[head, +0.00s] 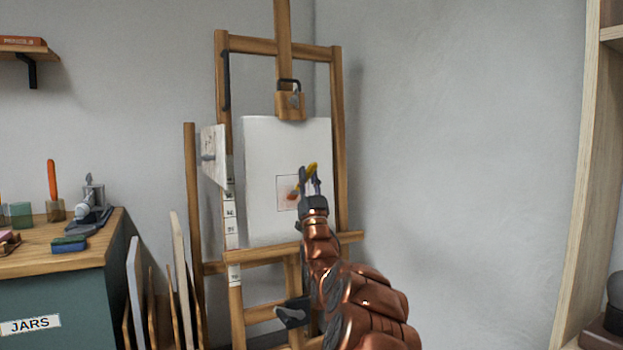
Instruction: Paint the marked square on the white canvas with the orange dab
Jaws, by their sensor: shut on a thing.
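The white canvas (265,150) stands upright on a wooden easel (337,120). A thin-lined marked square (281,205) is on its middle right part, with an orange-red smear inside it. My gripper (310,180) is in front of the canvas at the square's right side. It is shut on a small yellow-and-orange tool (311,168), which looks like a brush. The tool's orange end is close to the smear; I cannot tell whether it touches the canvas. My gripper hides the square's right part.
A wooden-topped cabinet labelled JARS (60,262) stands at left, with an orange-handled tool (52,180) and several small items on it. Boards (178,260) lean between cabinet and easel. A shelf unit (590,170) stands at right. The wall between easel and shelf is bare.

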